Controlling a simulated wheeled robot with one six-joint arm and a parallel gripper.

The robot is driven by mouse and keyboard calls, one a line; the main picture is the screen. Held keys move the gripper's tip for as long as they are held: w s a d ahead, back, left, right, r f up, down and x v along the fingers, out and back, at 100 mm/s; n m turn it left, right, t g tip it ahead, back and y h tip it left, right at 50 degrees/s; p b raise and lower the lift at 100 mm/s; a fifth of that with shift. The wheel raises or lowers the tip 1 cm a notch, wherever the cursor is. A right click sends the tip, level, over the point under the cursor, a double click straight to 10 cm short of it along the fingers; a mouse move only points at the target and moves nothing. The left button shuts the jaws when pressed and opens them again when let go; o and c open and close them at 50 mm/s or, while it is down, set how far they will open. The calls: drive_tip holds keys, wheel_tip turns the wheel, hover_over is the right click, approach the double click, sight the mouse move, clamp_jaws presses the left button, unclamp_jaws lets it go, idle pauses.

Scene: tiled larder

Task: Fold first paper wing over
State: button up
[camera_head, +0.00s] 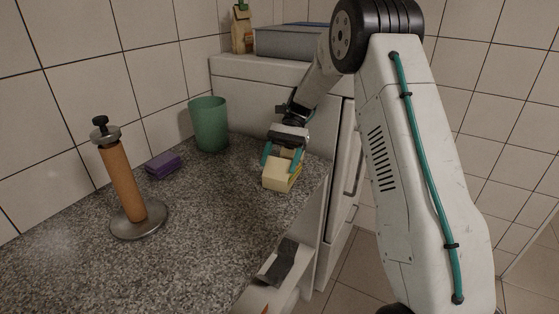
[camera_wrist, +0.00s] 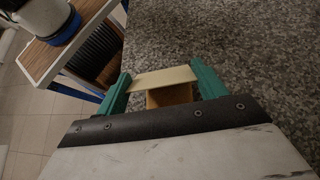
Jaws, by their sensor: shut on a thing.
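A pale yellow, block-shaped packet (camera_head: 275,181) rests on the speckled counter near its right edge. My gripper (camera_head: 281,163) reaches down over the packet from behind, with its teal fingers on either side of the packet's upper part. In the wrist view a flat, pale yellow paper wing (camera_wrist: 163,79) spans between the two fingers of my gripper (camera_wrist: 160,74). A tan, shaded face (camera_wrist: 170,96) shows below the wing. My gripper is shut on the packet. The fingers hide part of its sides, and a second wing cannot be made out.
An upright orange-brown roll holder (camera_head: 123,182) stands at left. A white cabinet (camera_head: 250,96) rises behind. The counter's middle is clear; its right edge is close.

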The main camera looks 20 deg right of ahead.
sight(281, 162)
drive_tip(key=o, duration=1)
drive_tip(key=shift+r, duration=0.55)
drive_tip(key=r, duration=0.2)
drive_tip(key=shift+s+r, duration=0.3)
drive_tip(key=s+a+r, duration=0.1)
drive_tip(key=s, duration=1.4)
drive_tip(key=shift+s, duration=0.2)
drive_tip(key=shift+r, duration=0.1)
